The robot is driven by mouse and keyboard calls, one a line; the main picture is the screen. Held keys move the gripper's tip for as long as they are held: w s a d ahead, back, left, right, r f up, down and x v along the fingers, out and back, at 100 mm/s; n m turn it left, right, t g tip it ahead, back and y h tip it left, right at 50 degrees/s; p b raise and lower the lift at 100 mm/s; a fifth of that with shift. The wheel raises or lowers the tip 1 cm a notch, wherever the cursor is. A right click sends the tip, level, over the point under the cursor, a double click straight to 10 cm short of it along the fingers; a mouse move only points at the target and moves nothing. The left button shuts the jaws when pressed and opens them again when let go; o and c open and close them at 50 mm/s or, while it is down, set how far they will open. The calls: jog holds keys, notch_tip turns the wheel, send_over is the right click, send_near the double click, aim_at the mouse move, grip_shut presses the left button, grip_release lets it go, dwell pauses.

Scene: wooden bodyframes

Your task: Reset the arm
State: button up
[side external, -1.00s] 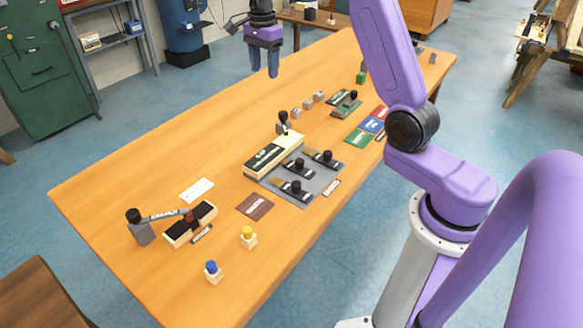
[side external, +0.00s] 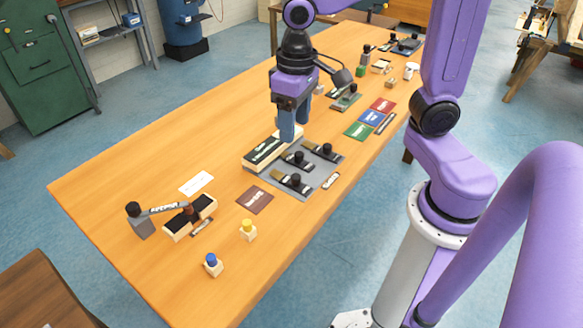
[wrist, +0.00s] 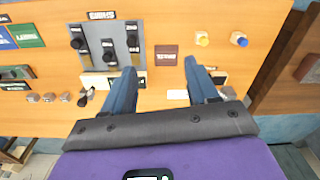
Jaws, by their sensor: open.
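My gripper (side external: 294,126) points down with its two blue fingers apart and nothing between them. In the side external view it is above the far end of a cream and black box (side external: 264,151) and hides part of it. I cannot tell how high above it is. In the wrist view the open fingers (wrist: 160,66) lie either side of a brown card (wrist: 167,50). A grey board (side external: 318,178) with several black-knobbed pieces stands beside the box; it also shows in the wrist view (wrist: 92,52).
A yellow-knobbed block (side external: 248,232) and a blue-knobbed block (side external: 212,266) stand near the front edge. A black-topped box (side external: 190,219) and a dark-headed hammer-like piece (side external: 140,222) are at left. Green (side external: 358,131), blue and red cards lie right. The table's left-back area (side external: 170,145) is clear.

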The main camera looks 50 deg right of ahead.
jog(key=s+d+f+n, duration=0.1)
jog(key=s+n, duration=0.4)
jog(key=s, duration=0.2)
jog(key=s+d+f+n, duration=0.1)
jog(key=s+n, duration=0.4)
jog(key=s, duration=0.2)
jog(key=shift+s+d+f+n, duration=0.3)
jog(key=shift+s+d+f, duration=0.1)
